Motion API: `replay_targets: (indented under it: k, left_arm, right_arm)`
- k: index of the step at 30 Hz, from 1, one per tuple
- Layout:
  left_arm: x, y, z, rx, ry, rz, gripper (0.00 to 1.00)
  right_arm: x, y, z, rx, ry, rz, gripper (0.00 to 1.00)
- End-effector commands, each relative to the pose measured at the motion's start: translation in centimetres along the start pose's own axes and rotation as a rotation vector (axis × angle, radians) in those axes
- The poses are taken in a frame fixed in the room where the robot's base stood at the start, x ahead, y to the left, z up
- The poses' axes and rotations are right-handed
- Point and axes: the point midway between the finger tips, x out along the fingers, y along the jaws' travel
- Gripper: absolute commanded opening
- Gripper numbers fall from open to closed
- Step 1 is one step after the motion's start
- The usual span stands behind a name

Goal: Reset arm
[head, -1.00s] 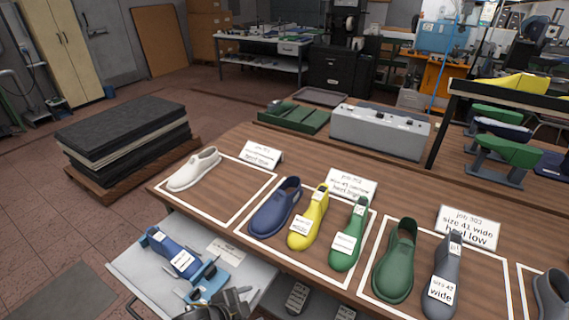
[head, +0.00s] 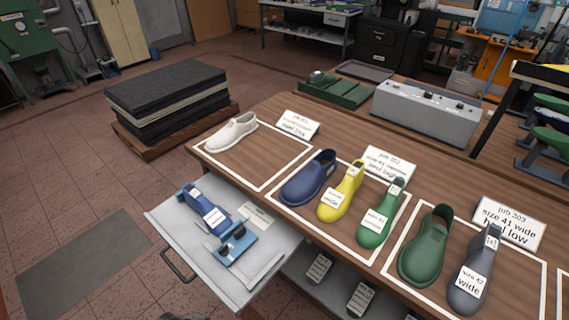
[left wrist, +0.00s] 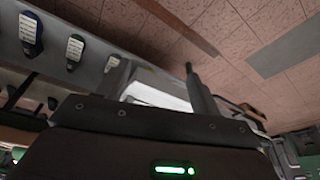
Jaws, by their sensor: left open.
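My left gripper (left wrist: 160,85) shows only in the left wrist view, as a dark body with a finger standing up at its right. It is open, and I see nothing held in it. My right gripper is in neither view. In the head view, a blue shoe last (head: 207,208) with a white label lies in the open drawer (head: 165,212), beside a blue fixture (head: 236,244). On the table stand a white last (head: 232,132), a dark blue one (head: 307,178), a yellow one (head: 341,192), two green ones (head: 380,214) (head: 426,246) and a grey one (head: 469,270).
The open drawer juts out in front of the wooden table (head: 285,112). A low stack of dark sheets (head: 166,100) stands on the floor behind it. Job cards (head: 509,222) and a grey box (head: 427,110) stand on the table. Tiled floor (head: 60,180) is clear at left.

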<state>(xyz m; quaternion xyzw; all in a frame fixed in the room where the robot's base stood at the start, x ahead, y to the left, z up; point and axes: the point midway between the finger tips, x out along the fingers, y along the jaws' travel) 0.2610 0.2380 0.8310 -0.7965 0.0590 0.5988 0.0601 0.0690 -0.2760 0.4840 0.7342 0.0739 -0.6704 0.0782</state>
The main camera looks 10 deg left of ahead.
Motion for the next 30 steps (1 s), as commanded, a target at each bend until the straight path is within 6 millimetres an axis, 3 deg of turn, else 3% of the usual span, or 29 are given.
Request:
replay_targets:
  k: [5,10,15,18,21,24,27,30]
  left_arm:
    - [6.5,-0.1,1.7,0.009,-0.028,-0.003,0.65]
    - [14.5,0.3,5.1,0.014,-0.061,0.001,0.65]
    - [24.1,0.8,11.9,0.024,-0.107,0.008,0.65]
    - [28.4,0.9,16.8,0.03,-0.133,0.011,0.65]
    - [31.2,1.0,21.4,0.035,-0.154,0.013,0.65]
    - [32.8,1.1,25.2,0.04,-0.17,0.016,0.65]
    - [33.5,1.0,27.9,0.043,-0.181,0.017,0.65]
    - [33.8,0.8,29.3,0.045,-0.186,0.017,0.65]
  right_arm:
    - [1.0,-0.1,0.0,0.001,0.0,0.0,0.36]
    - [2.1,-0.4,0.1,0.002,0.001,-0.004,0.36]
    - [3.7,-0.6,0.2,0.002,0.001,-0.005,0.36]
    - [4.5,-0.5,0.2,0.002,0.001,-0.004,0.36]
    - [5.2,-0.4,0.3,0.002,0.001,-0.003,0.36]
    - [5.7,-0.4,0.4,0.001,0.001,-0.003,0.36]
    - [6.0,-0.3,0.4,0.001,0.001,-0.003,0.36]
    - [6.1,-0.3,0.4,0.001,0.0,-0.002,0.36]
